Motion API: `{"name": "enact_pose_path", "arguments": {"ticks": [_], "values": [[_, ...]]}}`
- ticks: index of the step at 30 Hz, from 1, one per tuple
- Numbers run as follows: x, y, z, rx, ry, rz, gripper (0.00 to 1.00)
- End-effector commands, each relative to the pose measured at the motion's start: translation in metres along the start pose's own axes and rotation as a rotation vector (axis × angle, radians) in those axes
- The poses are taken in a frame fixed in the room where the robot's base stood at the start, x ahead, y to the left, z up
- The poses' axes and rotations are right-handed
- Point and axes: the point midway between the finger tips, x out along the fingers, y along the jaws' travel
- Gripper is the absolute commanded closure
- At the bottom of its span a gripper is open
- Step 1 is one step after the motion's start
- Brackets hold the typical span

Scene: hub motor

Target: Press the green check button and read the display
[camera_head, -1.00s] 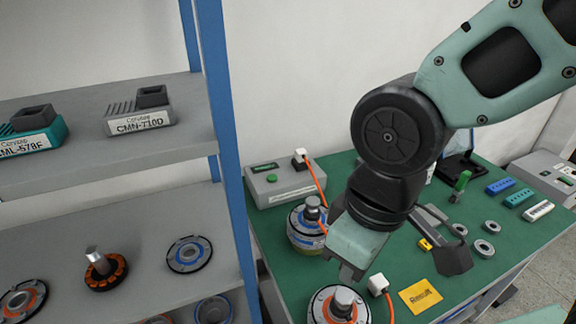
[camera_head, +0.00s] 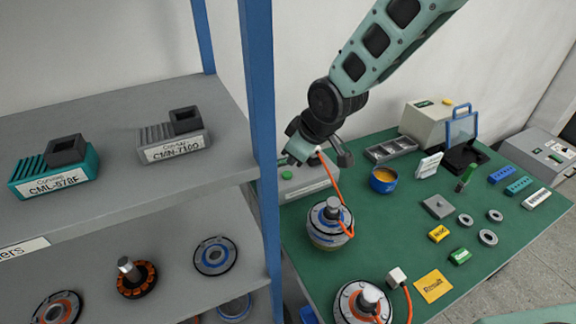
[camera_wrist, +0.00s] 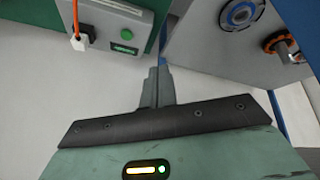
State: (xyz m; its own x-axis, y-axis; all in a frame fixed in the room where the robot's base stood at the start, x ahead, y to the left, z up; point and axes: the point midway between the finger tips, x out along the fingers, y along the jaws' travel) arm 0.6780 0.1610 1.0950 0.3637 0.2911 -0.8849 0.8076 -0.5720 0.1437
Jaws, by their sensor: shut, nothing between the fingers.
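The grey tester box (camera_head: 318,187) stands at the back left of the green table, partly hidden by my arm. Its green button (camera_head: 287,173) shows just below my gripper (camera_head: 290,158) in the head view. My gripper is shut and empty. In the wrist view the green button (camera_wrist: 127,34) sits beside the green-lit display (camera_wrist: 124,51), whose text is too small to read. My fingertips (camera_wrist: 158,72) appear below and right of the button in that picture; contact is not visible. The display is hidden in the head view.
A blue-posted shelf (camera_head: 258,90) stands close left of the tester. A hub motor (camera_head: 328,228) with an orange cable (camera_head: 333,185) stands in front of it. A white plug (camera_wrist: 78,43) is in the tester. Another motor (camera_head: 362,305) is at the front.

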Motion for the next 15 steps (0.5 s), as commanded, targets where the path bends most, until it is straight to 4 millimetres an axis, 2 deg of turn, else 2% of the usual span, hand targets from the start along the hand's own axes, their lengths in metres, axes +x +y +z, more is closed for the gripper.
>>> {"name": "enact_pose_path", "arguments": {"ticks": [3, 9, 15], "values": [[0.028, 0.033, -0.019, -0.073, 0.057, 0.044, 1.0], [0.077, 0.079, -0.036, -0.221, 0.152, 0.125, 1.0], [0.113, 0.104, -0.039, -0.345, 0.217, 0.18, 1.0]]}}
